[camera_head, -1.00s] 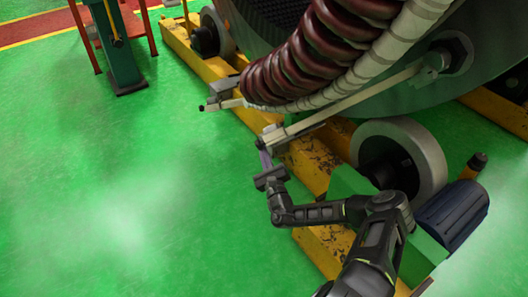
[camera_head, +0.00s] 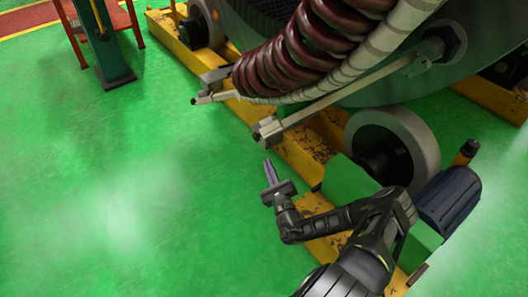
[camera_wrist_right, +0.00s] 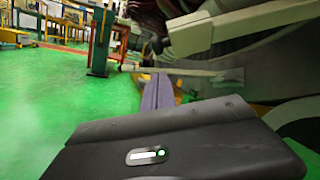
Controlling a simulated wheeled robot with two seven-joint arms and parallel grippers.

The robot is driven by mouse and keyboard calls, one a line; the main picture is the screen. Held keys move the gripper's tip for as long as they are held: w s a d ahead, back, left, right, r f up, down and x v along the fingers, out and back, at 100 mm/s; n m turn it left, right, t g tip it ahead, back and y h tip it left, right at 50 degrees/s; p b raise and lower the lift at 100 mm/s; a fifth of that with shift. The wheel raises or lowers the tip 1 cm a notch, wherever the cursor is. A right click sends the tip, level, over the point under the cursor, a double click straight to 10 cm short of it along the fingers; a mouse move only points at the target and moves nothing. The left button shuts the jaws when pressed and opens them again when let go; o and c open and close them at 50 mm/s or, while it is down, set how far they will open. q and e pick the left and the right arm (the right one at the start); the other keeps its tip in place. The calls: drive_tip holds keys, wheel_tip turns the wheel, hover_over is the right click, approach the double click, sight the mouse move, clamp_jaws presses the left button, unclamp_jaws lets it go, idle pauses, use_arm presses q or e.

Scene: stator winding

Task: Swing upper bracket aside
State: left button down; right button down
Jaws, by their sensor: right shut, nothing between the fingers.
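A pale bar-shaped bracket (camera_head: 335,100) runs from a pivot on the big grey-green stator housing down-left to a block-like end (camera_head: 267,130). Another bracket end (camera_head: 208,97) sticks out farther left, below the maroon coils. I cannot tell for sure which is the upper one. My right gripper (camera_head: 268,166) is shut and empty, just below the nearer bracket end and apart from it. My left gripper is not in view.
A yellow base frame (camera_head: 300,150) with a grey roller (camera_head: 412,140) and a blue motor (camera_head: 448,198) stands beside my right arm. Maroon coils (camera_head: 305,50) hang above the brackets. A green-and-red stand (camera_head: 103,45) is at upper left. The green floor at left is clear.

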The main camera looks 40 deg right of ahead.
drive_tip(key=shift+v, duration=0.8)
drive_tip(key=shift+f, duration=0.1)
